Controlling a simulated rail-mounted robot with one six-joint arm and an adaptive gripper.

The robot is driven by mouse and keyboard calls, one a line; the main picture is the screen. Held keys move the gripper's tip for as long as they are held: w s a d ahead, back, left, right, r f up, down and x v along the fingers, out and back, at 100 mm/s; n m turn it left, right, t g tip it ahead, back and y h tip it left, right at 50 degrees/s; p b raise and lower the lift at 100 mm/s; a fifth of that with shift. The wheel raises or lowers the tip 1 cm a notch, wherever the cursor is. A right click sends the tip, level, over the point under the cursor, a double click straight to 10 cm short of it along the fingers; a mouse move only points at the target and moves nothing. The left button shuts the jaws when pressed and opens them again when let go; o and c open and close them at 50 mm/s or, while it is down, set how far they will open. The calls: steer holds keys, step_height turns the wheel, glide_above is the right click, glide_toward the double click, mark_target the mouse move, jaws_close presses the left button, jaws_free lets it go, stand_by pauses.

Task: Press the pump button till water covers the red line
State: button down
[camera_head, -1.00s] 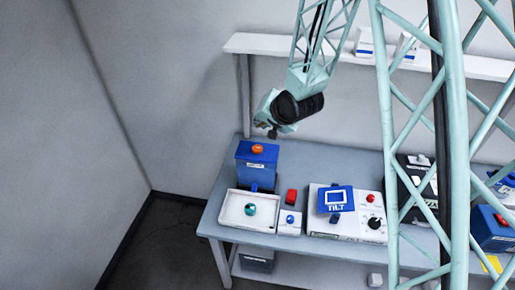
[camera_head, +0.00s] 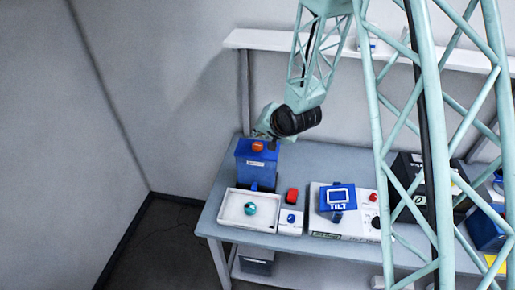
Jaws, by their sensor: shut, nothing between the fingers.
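A blue box (camera_head: 256,170) with an orange button (camera_head: 258,146) on top stands at the left rear of the bench. A white tray (camera_head: 229,212) lies in front of it, with a small teal round part (camera_head: 250,208) inside. A small white box with a blue button (camera_head: 291,218) sits to the right of the tray. My gripper (camera_head: 266,137) is shut and empty, pointing down just above or beside the orange button; contact cannot be told. I cannot make out a red line or any water.
A red block (camera_head: 292,195) stands behind the small white box. A white panel device (camera_head: 325,230) with a blue TILT display (camera_head: 338,201) and a red button (camera_head: 373,197) is to the right. A wall shelf (camera_head: 270,41) runs behind my arm. Dark and blue boxes stand at the right, partly hidden.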

mark_target(257, 143)
steer(key=shift+f+b, duration=0.85)
steer(key=shift+f, duration=0.25)
steer(key=shift+f+b, duration=1.2)
steer(key=shift+b, duration=0.05)
stand_by(2.7)
steer(key=shift+r, duration=0.1)
steer(key=shift+r+p, duration=0.5)
steer(key=shift+r, duration=0.55)
steer(key=shift+r, duration=0.1)
steer(key=shift+r+p, duration=1.35)
steer(key=shift+r, duration=1.05)
